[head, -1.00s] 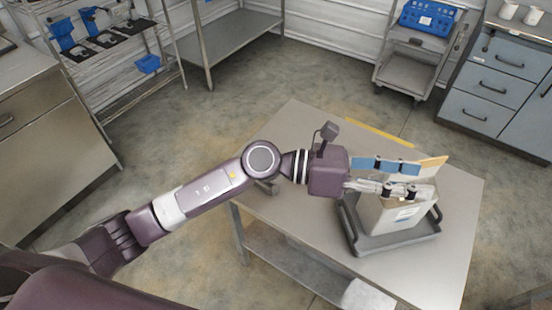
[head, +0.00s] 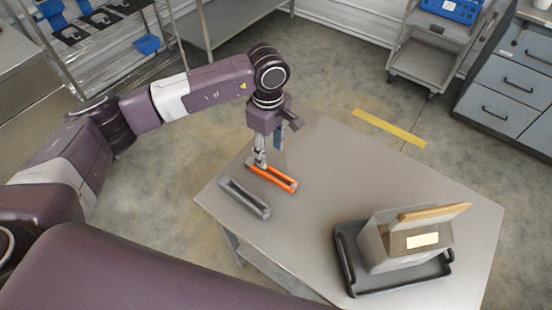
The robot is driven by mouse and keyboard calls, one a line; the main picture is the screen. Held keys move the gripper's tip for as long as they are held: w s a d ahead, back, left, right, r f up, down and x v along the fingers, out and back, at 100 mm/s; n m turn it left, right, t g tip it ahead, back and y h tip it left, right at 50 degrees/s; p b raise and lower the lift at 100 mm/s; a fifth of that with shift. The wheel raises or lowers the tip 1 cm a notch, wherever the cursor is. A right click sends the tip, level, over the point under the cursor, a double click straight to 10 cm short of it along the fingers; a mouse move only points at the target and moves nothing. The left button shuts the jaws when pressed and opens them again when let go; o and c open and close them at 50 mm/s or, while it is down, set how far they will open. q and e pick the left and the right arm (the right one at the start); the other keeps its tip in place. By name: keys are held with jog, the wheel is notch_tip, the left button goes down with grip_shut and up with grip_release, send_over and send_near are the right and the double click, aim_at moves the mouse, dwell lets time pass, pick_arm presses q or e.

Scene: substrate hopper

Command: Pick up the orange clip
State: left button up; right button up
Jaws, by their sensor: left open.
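The orange clip (head: 280,181) is a long, narrow piece lying on the near-left part of the metal table (head: 330,180). My left gripper (head: 264,161) points down at the clip's far-left end, with its fingers open. A fingertip overlaps that end in the picture; I cannot tell whether it touches. The rest of the clip shows clear of the fingers. My right gripper is not in view.
A dark grey clip-like piece (head: 245,198) lies just left of the orange clip, close by. A grey box (head: 383,252) with a tan-edged flap stands in a dark tray (head: 405,281) at the right. The table between is clear.

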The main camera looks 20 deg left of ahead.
aim_at(269, 169)
pick_arm(q)
jog(key=shift+s+f+p, duration=0.25)
jog(key=shift+s+f, duration=0.1)
jog(key=shift+f, duration=0.2)
jog(key=shift+s+f+p, duration=0.2)
jog(key=shift+s+f, duration=0.1)
jog(key=shift+f, duration=0.2)
notch_tip(269, 169, down, 2)
jog(key=shift+s+f+p, duration=0.1)
jog(key=shift+f+p, duration=0.05)
jog(key=shift+p, duration=0.5)
notch_tip(269, 169, down, 2)
jog(key=shift+f, duration=0.4)
jog(key=c, duration=1.2)
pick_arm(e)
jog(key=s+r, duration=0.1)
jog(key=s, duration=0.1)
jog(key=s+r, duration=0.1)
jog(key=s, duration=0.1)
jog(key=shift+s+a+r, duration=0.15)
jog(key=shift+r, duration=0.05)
